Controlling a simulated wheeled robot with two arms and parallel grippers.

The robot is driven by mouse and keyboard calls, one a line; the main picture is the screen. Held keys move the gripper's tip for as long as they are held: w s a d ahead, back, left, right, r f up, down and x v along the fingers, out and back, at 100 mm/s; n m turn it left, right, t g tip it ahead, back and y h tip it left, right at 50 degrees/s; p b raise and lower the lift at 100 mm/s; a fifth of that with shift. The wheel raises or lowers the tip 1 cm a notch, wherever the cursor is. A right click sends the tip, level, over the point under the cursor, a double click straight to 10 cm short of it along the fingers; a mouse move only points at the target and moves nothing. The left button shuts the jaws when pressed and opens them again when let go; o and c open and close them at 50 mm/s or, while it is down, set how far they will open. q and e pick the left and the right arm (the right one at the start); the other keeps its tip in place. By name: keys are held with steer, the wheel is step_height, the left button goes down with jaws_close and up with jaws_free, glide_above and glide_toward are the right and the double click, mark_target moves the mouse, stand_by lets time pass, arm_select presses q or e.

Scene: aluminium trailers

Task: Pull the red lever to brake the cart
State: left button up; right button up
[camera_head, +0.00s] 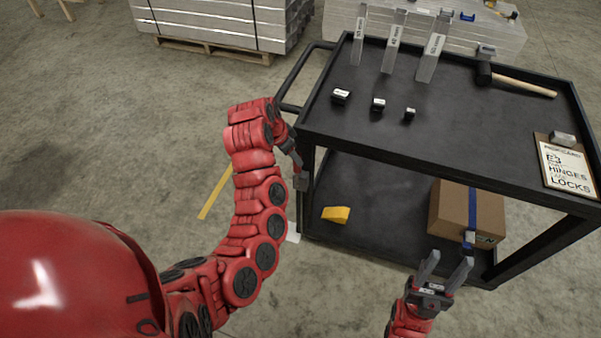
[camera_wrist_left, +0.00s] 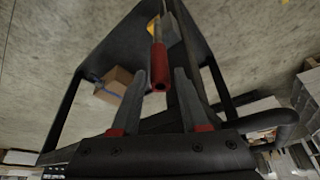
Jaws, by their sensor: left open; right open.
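The red lever (camera_wrist_left: 159,68) shows in the left wrist view as a red grip on a thin rod. Its end lies between the two fingers of my left gripper (camera_wrist_left: 160,75) in the picture; I see no finger touching it. In the head view my left gripper (camera_head: 299,178) is at the near left corner post of the black cart (camera_head: 440,125), and I cannot make out the lever there. My left gripper is open. My right gripper (camera_head: 447,265) is open and empty, in front of the cart's lower shelf.
A yellow block (camera_head: 336,214) and a cardboard box with a blue strap (camera_head: 459,211) sit on the lower shelf. The cart top holds small black blocks (camera_head: 378,105), a hammer (camera_head: 510,82) and a clipboard (camera_head: 567,168). Stacked metal sheets (camera_head: 225,22) stand behind.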

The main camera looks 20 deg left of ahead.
mark_target(297, 172)
arm_select(q)
steer(key=p+x, duration=0.1)
steer(key=x, duration=0.6)
jaws_close()
stand_by(1.4)
